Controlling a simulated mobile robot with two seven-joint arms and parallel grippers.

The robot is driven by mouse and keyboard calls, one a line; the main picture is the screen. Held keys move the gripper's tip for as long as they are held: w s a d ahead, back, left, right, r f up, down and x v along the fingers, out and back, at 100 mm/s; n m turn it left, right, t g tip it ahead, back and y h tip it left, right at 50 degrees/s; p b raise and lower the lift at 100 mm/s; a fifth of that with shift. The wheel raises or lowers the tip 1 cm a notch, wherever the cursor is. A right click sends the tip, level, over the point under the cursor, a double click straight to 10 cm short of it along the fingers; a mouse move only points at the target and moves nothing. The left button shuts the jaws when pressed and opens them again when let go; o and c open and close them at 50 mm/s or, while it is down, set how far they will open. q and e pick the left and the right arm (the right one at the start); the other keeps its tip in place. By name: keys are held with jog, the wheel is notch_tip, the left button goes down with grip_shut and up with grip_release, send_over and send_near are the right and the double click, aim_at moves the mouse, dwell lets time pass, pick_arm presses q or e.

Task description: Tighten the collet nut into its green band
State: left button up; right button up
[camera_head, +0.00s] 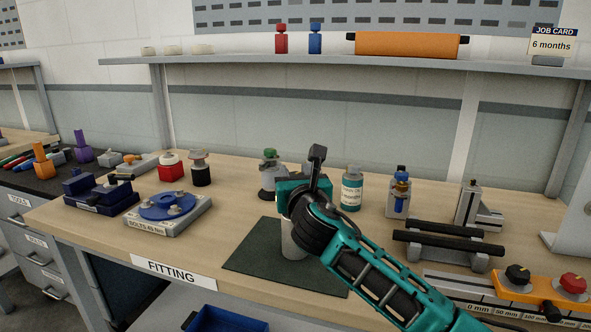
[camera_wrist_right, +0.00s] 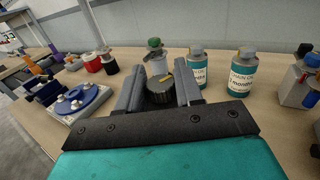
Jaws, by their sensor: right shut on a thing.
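My right gripper (camera_head: 298,205) reaches in from the lower right, above a pale grey upright cylinder (camera_head: 293,243) on a dark green mat (camera_head: 252,262). In the right wrist view its two grey fingers (camera_wrist_right: 160,95) are shut on a dark ribbed round nut (camera_wrist_right: 159,91), which I take for the collet nut. A small yellow mark (camera_wrist_right: 166,77) shows at the nut's top edge. In the head view, my gripper hides the nut. I cannot make out a green band on it. My left gripper is not in view.
A green-topped fixture (camera_head: 267,178) stands just behind my gripper. A teal chain-oil bottle (camera_head: 352,190) is right of it. Black bars on a stand (camera_head: 448,243) and a knob panel (camera_head: 520,285) lie right. A blue bolt tray (camera_head: 165,207) is left. The mat's left part is bare.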

jog(key=shift+f+m+h+p, duration=0.1)
jog(key=shift+m+h+p, duration=0.6)
jog(key=shift+m+h, duration=1)
jog(key=shift+n+h, duration=0.4)
jog(key=o, duration=0.9)
jog(key=s, duration=0.8)
jog(key=s+p, duration=0.1)
jog(key=s, duration=0.4)
jog(key=shift+a, duration=0.35)
